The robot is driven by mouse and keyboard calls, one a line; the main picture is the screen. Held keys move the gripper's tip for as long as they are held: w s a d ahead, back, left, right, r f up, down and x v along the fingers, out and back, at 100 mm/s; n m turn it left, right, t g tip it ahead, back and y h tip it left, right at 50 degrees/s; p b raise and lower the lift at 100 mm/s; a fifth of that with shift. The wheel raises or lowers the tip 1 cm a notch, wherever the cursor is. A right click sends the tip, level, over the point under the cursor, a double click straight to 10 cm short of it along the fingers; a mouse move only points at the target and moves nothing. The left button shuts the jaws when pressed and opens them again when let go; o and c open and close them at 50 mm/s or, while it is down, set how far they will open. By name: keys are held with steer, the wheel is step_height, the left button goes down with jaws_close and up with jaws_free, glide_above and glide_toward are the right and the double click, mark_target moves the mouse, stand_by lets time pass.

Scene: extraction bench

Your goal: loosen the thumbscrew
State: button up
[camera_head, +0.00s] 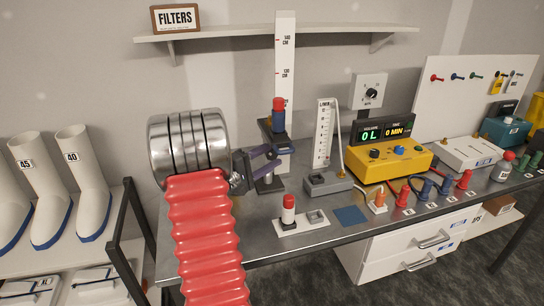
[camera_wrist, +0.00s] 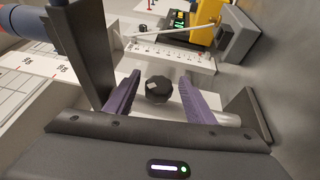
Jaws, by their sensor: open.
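The thumbscrew, a black ribbed knob (camera_wrist: 158,90), shows in the wrist view on a pale block. My gripper (camera_wrist: 160,80) is open, with one purple finger on each side of the knob and visible gaps between. In the head view my gripper (camera_head: 276,160) points right at the dark stand (camera_head: 270,186) in front of the tall height scale (camera_head: 285,60). The stand bears a red-topped blue cylinder (camera_head: 278,119). I cannot make out the knob in the head view.
A grey device with an upright scale (camera_head: 323,140) stands just right of the stand. A yellow box with a display (camera_head: 390,160) is farther right. A red-and-white cylinder (camera_head: 289,208) on a white plate stands in front.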

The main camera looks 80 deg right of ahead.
steer(key=c, duration=1.1)
steer(key=shift+o, duration=0.2)
steer(key=shift+f, duration=0.1)
steer(key=shift+s+f+n+g+h, duration=0.1)
steer(key=shift+n+g+h, duration=0.5)
steer(key=shift+h, duration=0.4)
steer(key=shift+n+h, duration=0.7)
steer(key=shift+h, duration=0.3)
steer(key=o, duration=1.1)
steer(key=shift+c, duration=0.2)
